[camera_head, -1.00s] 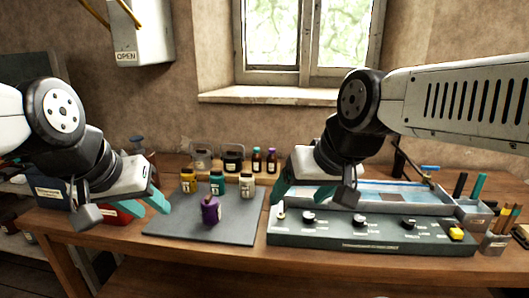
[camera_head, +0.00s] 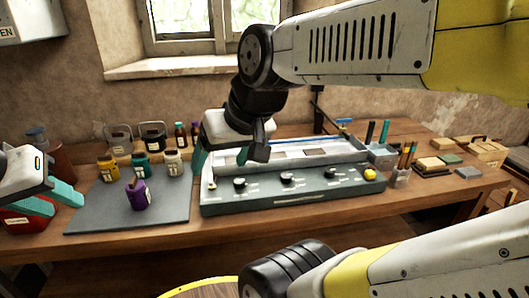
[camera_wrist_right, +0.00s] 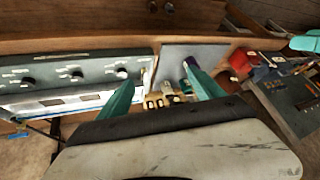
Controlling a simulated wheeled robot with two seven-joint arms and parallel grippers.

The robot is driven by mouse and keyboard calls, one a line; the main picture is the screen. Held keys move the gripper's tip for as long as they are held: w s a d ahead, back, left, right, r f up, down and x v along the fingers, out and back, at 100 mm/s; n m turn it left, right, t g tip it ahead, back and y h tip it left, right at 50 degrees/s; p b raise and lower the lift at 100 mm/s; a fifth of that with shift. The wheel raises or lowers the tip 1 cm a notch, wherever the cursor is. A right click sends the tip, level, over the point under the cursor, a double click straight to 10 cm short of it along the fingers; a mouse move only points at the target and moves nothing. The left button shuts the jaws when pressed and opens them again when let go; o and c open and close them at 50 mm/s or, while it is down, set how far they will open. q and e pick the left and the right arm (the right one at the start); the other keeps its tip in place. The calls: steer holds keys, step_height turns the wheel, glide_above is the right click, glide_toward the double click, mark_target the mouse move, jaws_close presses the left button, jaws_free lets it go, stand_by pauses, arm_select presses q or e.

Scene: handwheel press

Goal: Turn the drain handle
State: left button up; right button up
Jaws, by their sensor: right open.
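A long grey tray unit (camera_head: 300,201) stands on the bench, with several dark knobs and a yellow button (camera_head: 370,174) on its front panel. A blue handle (camera_head: 344,121) shows at its back right; no readable label tells me whether it is the drain handle. A small light knob (camera_head: 212,185) sits at the panel's left end. My right gripper (camera_head: 221,158) is open and empty above the tray's left end, apart from the blue handle. Its teal fingers (camera_wrist_right: 160,88) are spread in the right wrist view. My left gripper (camera_head: 48,197) is open and empty left of the mat.
A dark mat (camera_head: 100,213) with a purple bottle (camera_head: 138,197) and several small jars lies left of the tray. A pen cup (camera_head: 401,176) stands at its right. Wooden blocks (camera_head: 432,163) lie farther right. The bench's front strip is clear.

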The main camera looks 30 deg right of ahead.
stand_by(0.4)
steer(key=n+g+h, duration=0.2)
steer(key=n+g, duration=0.4)
steer(key=n, duration=0.8)
glide_above(211, 177)
step_height(211, 177, down, 12)
steer(key=shift+s+r, duration=0.1)
steer(key=shift+r, duration=0.1)
steer(key=shift+w+f, duration=0.2)
steer(key=shift+f, duration=0.45)
step_height(211, 177, down, 7)
steer(key=shift+f, duration=0.1)
